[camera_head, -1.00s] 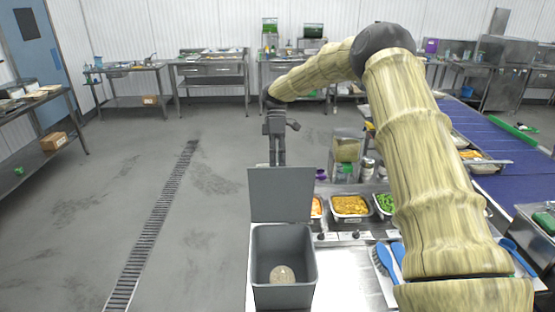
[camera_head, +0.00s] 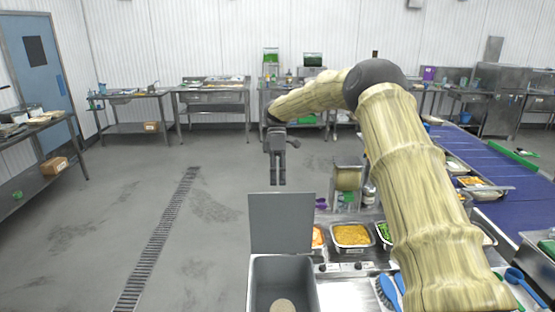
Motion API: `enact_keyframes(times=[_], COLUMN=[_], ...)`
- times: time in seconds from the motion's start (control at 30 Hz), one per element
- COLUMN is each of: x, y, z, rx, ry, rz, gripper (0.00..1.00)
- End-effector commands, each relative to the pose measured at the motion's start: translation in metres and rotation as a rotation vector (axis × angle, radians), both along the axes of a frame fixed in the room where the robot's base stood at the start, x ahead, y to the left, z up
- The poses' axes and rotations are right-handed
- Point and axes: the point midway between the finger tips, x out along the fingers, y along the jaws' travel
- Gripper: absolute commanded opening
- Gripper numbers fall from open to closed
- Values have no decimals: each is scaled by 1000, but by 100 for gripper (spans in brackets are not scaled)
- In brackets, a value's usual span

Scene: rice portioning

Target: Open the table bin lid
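The grey table bin (camera_head: 258,285) stands at the bottom centre, with its lower part cut off by the picture edge. Its grey lid (camera_head: 281,223) stands open, upright at the back edge of the bin. A round pale thing (camera_head: 283,306) lies inside. My gripper (camera_head: 278,184) points down, with its fingertips just above the lid's top edge in the picture. It appears beyond the lid and apart from it. Two narrow fingers show close together with nothing visible between them, but their opening is unclear.
Right of the bin are food trays (camera_head: 351,246), a blue brush (camera_head: 388,291) and blue utensils (camera_head: 525,284). A clear container (camera_head: 348,178) stands behind the trays. A blue conveyor (camera_head: 488,167) runs at the right. The floor (camera_head: 110,230) on the left is mostly clear.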

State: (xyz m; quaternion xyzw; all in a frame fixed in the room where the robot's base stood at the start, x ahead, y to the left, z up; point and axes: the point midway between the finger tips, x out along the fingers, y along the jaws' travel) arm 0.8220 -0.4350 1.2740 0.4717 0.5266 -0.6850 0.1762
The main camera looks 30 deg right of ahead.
Motion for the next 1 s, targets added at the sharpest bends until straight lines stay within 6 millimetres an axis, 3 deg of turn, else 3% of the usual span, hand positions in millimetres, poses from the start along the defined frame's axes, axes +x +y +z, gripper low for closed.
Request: enact_keyframes(times=[0.2, 0.4, 1.0], x=[20, 31, 36], y=[-9, -14, -18], z=[36, 58, 69], rx=[1, 0, 2], ry=[-5, -6, -4], rz=[1, 1, 1], gripper=[32, 32, 32])
